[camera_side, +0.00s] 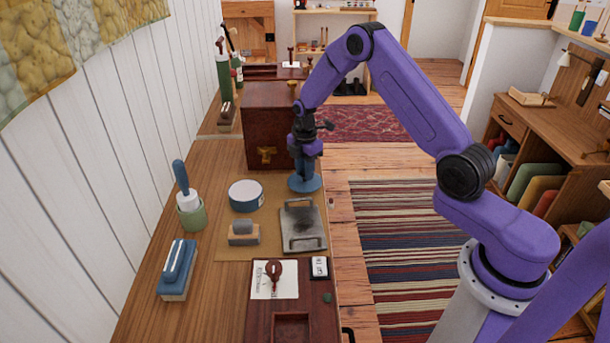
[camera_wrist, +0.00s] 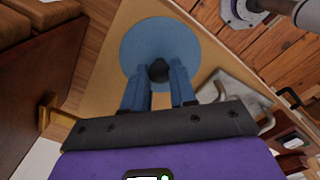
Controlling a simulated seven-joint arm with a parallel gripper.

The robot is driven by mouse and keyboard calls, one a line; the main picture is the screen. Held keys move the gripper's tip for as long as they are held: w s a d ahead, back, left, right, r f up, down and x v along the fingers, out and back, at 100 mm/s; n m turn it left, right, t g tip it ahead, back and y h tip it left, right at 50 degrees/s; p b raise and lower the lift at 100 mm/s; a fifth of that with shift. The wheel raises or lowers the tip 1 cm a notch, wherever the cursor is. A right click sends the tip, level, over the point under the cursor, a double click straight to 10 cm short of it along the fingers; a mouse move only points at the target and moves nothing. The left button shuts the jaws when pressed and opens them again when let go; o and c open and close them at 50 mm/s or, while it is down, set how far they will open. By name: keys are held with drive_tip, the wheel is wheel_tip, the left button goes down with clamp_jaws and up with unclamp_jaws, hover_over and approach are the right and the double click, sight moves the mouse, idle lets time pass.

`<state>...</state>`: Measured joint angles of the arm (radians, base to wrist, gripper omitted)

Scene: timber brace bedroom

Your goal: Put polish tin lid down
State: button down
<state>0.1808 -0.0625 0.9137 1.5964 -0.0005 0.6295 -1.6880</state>
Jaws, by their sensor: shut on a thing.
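The polish tin lid (camera_side: 304,184) is a flat blue disc near the right edge of the tan mat (camera_side: 268,190). In the wrist view the lid (camera_wrist: 160,40) lies flat below my fingers, with a dark knob at its centre. My gripper (camera_side: 304,168) points down and is shut on this knob; its fingers also show in the wrist view (camera_wrist: 159,78). I cannot tell whether the lid touches the mat or hangs just above it. The open polish tin (camera_side: 246,196), blue with a pale top, stands on the mat left of the lid.
A grey metal plate with handles (camera_side: 303,226) lies in front of the lid. A dark red wooden box (camera_side: 268,125) with a brass clasp stands close behind. A wooden-handled brush or block (camera_side: 243,234) sits before the tin. The bench edge is just right of the lid.

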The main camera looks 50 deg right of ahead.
drive_tip(key=shift+f, duration=1.1)
drive_tip(key=shift+f, duration=0.15)
drive_tip(key=c, duration=0.9)
unclamp_jaws()
